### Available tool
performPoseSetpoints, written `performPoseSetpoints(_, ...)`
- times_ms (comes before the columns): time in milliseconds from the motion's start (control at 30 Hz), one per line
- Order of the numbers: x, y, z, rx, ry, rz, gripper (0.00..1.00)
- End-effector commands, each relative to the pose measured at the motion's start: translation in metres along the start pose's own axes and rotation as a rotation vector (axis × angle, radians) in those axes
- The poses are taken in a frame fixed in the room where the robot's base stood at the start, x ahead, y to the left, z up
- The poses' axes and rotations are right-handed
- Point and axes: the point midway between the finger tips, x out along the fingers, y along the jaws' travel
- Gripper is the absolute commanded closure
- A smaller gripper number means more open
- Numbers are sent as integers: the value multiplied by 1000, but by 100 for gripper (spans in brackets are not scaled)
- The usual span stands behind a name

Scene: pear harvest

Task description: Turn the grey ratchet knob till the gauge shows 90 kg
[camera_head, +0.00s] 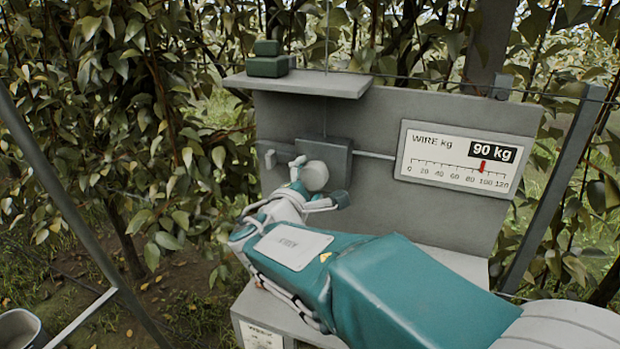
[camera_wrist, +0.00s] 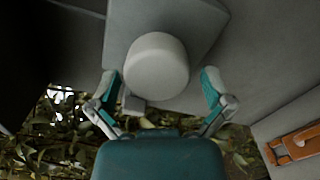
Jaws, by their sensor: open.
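The grey ratchet knob (camera_head: 314,175) sticks out from a dark grey block (camera_head: 328,158) on the upright panel. It also shows as a pale round knob in the wrist view (camera_wrist: 156,66). My gripper (camera_head: 318,181) is at the knob. In the wrist view my gripper (camera_wrist: 160,85) is open, with one finger on each side of the knob and a visible gap to both. The wire gauge (camera_head: 458,161) on the panel reads 90 kg. Its red pointer (camera_head: 483,166) stands between 80 and 100.
A shelf (camera_head: 298,83) with small dark green blocks (camera_head: 268,60) tops the panel. Wires run past the posts. An orange tool (camera_wrist: 297,145) lies at lower right in the wrist view. Leafy branches (camera_head: 100,90) fill the left. A bucket (camera_head: 20,328) stands at bottom left.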

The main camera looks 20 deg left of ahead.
Motion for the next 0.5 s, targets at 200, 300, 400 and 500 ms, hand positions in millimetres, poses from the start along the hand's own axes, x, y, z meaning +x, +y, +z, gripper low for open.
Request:
performPoseSetpoints(200,-45,1,-2,0,6,2,0)
performPoseSetpoints(300,-66,1,-2,0,6,2,0)
performPoseSetpoints(400,-85,0,-3,-2,7,2,0)
performPoseSetpoints(500,-99,0,-4,-1,6,0,0)
